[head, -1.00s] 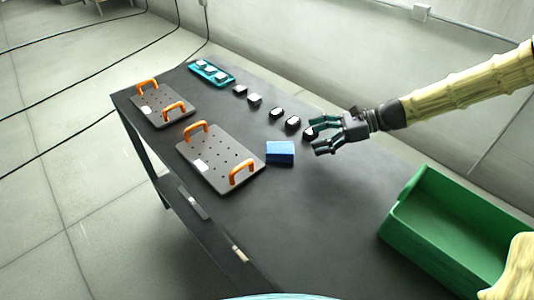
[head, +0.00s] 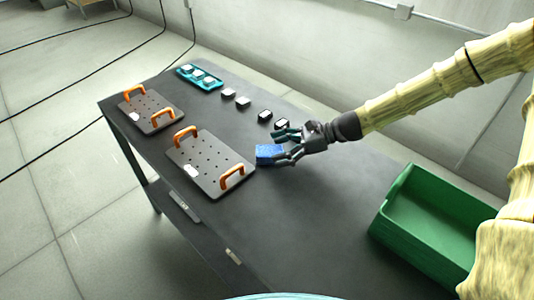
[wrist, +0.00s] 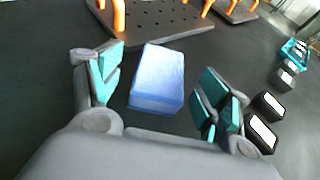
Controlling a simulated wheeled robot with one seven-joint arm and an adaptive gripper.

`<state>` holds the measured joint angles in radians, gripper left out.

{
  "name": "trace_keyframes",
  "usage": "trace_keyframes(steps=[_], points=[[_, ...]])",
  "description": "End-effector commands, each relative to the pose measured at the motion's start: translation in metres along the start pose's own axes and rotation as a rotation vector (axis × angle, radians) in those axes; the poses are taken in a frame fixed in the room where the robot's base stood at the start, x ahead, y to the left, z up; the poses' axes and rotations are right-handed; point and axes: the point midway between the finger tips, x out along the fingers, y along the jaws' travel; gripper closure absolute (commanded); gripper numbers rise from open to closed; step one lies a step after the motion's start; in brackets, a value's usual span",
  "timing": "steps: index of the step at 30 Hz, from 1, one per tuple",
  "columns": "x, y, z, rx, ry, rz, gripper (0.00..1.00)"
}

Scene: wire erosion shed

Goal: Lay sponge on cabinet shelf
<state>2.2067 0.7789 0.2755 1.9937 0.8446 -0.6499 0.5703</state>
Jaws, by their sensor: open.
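The blue sponge (head: 269,153) lies on the dark table top, just right of the nearer perforated plate. My gripper (head: 284,147) is open, with its fingers reaching left around the sponge. In the wrist view the sponge (wrist: 157,78) sits between the two teal-padded fingers of my gripper (wrist: 160,88), with a gap on each side. The gap is narrower on the left. No cabinet shelf can be made out in these frames.
Two perforated plates with orange handles, one nearer (head: 210,163) and one farther (head: 150,110), lie on the table (head: 300,215). Several small dark blocks lie behind the sponge, near a teal tray (head: 200,78). A green bin (head: 428,225) stands at the right.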

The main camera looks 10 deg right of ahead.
Motion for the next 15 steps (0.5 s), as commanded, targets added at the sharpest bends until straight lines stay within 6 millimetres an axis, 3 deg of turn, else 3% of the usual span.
trace_keyframes(steps=[6,15], points=[[0.016,-0.001,0.001,-0.001,-0.001,0.000,0.23],[0.018,-0.001,0.001,-0.002,0.000,0.000,0.23]])
